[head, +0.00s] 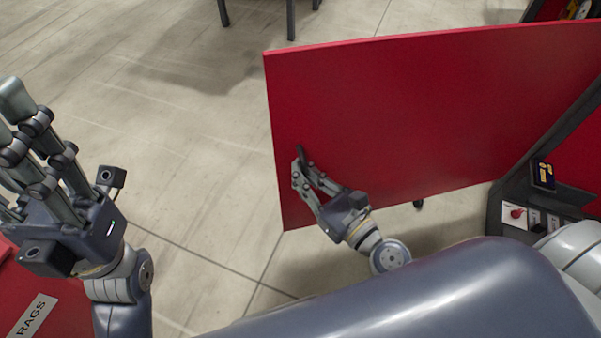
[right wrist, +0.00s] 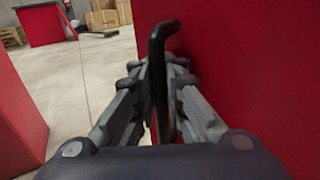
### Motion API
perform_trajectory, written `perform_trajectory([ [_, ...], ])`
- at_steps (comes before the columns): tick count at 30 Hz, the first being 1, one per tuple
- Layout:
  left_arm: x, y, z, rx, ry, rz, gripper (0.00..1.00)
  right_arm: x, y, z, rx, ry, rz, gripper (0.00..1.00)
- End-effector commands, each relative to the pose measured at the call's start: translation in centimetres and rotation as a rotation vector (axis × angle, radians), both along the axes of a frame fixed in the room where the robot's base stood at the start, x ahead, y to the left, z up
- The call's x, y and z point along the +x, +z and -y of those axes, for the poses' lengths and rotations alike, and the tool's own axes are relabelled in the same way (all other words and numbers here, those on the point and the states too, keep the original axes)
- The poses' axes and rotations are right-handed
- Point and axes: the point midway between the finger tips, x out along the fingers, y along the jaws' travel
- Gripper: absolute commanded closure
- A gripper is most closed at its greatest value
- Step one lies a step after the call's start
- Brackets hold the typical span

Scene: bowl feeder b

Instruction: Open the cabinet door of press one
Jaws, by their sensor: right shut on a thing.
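The red cabinet door (head: 420,105) stands swung out from the dark press frame (head: 515,190) at the right of the head view. My right gripper (head: 303,165) is at the door's lower left part. In the right wrist view its fingers (right wrist: 157,90) are shut around a black bar handle (right wrist: 160,45) on the red door face (right wrist: 235,70). My left gripper (head: 30,150) is raised at the left of the head view, with its fingers apart and nothing seen between them.
A red box labelled RAGS (head: 60,295) is at the lower left. A control panel with a red knob (head: 515,214) sits on the frame. Open concrete floor (head: 200,150) lies left of the door. Dark legs (head: 290,18) stand at the top.

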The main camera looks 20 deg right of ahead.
Motion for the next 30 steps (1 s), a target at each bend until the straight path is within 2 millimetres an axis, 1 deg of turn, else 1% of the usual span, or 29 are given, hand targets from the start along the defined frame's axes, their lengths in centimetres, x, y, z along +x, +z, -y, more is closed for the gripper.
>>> perform_trajectory([
  [1,0.0,0.0,0.0,0.002,0.000,0.001,0.60,0.2,0.1,0.5,-0.002,-0.014,0.005,1.00],
  [9,0.0,0.0,0.0,0.005,-0.001,0.002,0.60,0.2,0.1,0.5,-0.003,-0.014,0.004,1.00],
  [10,0.0,0.0,0.0,0.005,-0.001,0.002,0.60,0.2,0.1,0.5,-0.003,-0.014,0.004,0.85],
  [11,0.0,0.0,0.0,0.005,-0.001,0.002,0.60,0.2,0.1,0.5,-0.003,-0.014,0.004,0.81],
  [20,0.0,0.0,0.0,0.001,0.002,0.002,0.60,0.1,0.1,0.2,0.000,-0.007,0.002,0.81],
  [23,0.0,0.0,0.0,0.001,0.002,0.002,0.60,-0.3,0.0,0.3,-0.002,-0.007,0.001,0.81],
  [26,0.0,0.0,0.0,0.000,0.001,0.002,0.60,-1.0,-0.1,0.6,-0.004,-0.007,-0.001,0.81],
  [30,0.0,0.0,0.0,0.000,0.001,0.002,0.60,-2.6,-0.1,1.1,-0.004,-0.004,-0.002,0.81],
])
